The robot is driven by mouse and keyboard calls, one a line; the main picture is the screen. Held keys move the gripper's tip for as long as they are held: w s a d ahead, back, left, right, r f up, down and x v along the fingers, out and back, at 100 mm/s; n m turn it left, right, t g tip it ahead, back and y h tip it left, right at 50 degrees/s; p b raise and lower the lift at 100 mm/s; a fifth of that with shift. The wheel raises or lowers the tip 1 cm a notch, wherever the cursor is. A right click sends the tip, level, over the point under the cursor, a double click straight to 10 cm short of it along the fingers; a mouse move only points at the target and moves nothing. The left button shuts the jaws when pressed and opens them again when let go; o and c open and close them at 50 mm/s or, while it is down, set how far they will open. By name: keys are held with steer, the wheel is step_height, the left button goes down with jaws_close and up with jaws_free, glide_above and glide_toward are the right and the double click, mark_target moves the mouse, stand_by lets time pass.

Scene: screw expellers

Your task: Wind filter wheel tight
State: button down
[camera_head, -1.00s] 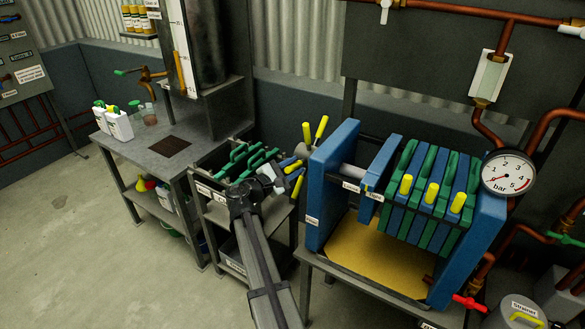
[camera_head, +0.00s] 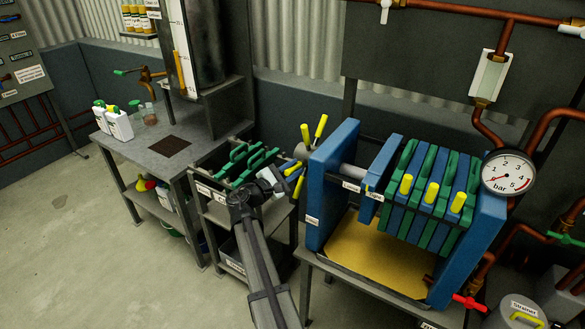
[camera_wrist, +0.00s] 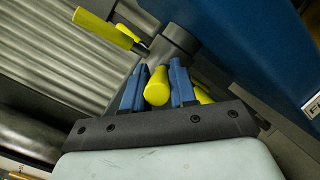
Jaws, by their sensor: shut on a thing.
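The filter wheel (camera_head: 300,164) is a grey hub with several yellow handles on the left side of the blue press frame (camera_head: 330,185). My gripper (camera_head: 285,184) reaches it from the left. In the wrist view its blue fingers are shut around one yellow handle (camera_wrist: 157,86); the grey hub (camera_wrist: 176,44) and another yellow handle (camera_wrist: 103,27) show beyond. A grey spindle (camera_head: 349,171) runs from the frame to a blue pressing plate (camera_head: 381,165). This plate stands close to the green and blue filter plates (camera_head: 432,190), near the labels "Loose" and a second one, probably "Tight".
The grey bench (camera_head: 160,150) with white bottles is further left. A pressure gauge (camera_head: 508,173) hangs at the right, its needle low. A yellow tray (camera_head: 375,262) lies under the plates. The floor at left is clear.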

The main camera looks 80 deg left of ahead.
mark_target(295, 195)
steer(key=shift+s+f+t+y, duration=0.1)
steer(key=shift+f+t+y, duration=0.35)
steer(key=shift+f, duration=0.35)
steer(key=shift+w+a+f+m+t+y, duration=0.1)
steer(key=shift+w+a+f+m+t, duration=0.1)
steer(key=shift+f+m+t, duration=0.7)
steer(key=shift+w+a+f+m+t+y, duration=0.15)
steer(key=shift+f+m+t, duration=0.2)
steer(key=shift+f+t, duration=1)
steer(key=shift+w+a+f+m+t+y, duration=0.1)
steer(key=shift+w+a+f+m+t, duration=0.1)
steer(key=shift+f+m+t, duration=0.7)
steer(key=shift+f+n+t, duration=0.15)
steer(key=shift+n+t, duration=0.1)
steer(key=shift+t, duration=0.15)
steer(key=c, duration=1)
jaws_free()
steer(key=v, duration=1.3)
steer(key=shift+s+f, duration=0.15)
steer(key=shift+f, duration=0.15)
steer(key=shift+d, duration=0.1)
